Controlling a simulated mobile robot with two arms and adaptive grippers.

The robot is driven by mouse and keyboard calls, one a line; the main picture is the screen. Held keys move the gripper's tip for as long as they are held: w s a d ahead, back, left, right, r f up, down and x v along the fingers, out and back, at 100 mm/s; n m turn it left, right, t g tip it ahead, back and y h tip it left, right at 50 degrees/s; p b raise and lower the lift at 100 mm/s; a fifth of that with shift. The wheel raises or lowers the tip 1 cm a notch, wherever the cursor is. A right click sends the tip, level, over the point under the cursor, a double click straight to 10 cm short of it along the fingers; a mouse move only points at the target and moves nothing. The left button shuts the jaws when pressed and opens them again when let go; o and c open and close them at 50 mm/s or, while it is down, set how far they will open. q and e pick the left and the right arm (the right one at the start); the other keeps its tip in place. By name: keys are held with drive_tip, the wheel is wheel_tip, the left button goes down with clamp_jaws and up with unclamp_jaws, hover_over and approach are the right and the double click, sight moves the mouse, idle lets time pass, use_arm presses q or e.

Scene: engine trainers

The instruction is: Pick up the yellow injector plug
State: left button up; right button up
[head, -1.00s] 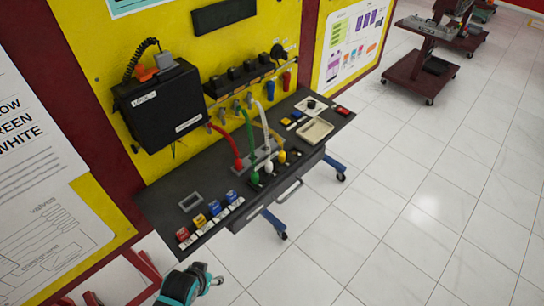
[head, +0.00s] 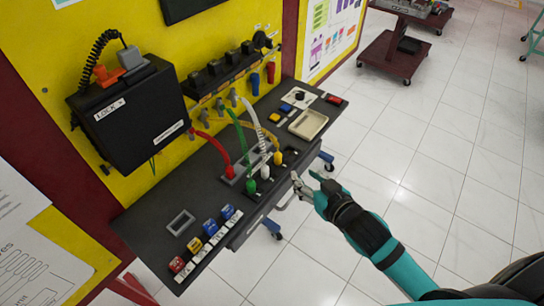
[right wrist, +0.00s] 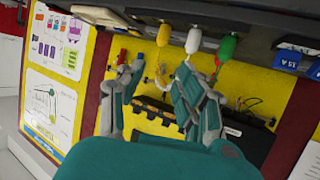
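The yellow injector plug (head: 278,158) stands upright at the right end of a row of plugs on the dark bench, with a yellow cable from its top. It also shows in the right wrist view (right wrist: 163,34), near the top. My right gripper (head: 308,178) is open and empty, beside the bench's front edge, to the right of and a little below the plug in the head view. In the right wrist view its two fingers (right wrist: 160,72) are spread apart, and the plug appears beyond the gap between them. My left gripper is not in view.
The white plug (head: 265,172), green plug (head: 250,187) and red plug (head: 230,172) stand close by with their cables. A beige tray (head: 308,124) lies on the bench to the right. Small labelled blocks (head: 212,230) stand at the left. The floor in front is clear.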

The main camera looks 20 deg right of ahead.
drive_tip(key=p, duration=0.2)
approach(280, 157)
drive_tip(key=x, duration=0.4)
drive_tip(key=shift+w+r, duration=0.3)
drive_tip(key=shift+w, duration=0.15)
drive_tip(key=x, duration=0.2)
drive_tip(key=p+x, duration=0.1)
drive_tip(key=x, duration=0.2)
drive_tip(key=shift+s+a+f, duration=0.1)
drive_tip(key=shift+s+f, duration=0.1)
drive_tip(key=shift+f, duration=0.05)
drive_tip(key=shift+w+a+f+p, duration=0.1)
drive_tip(key=shift+w+f+p, duration=0.15)
drive_tip(key=shift+w+p, duration=0.05)
clamp_jaws()
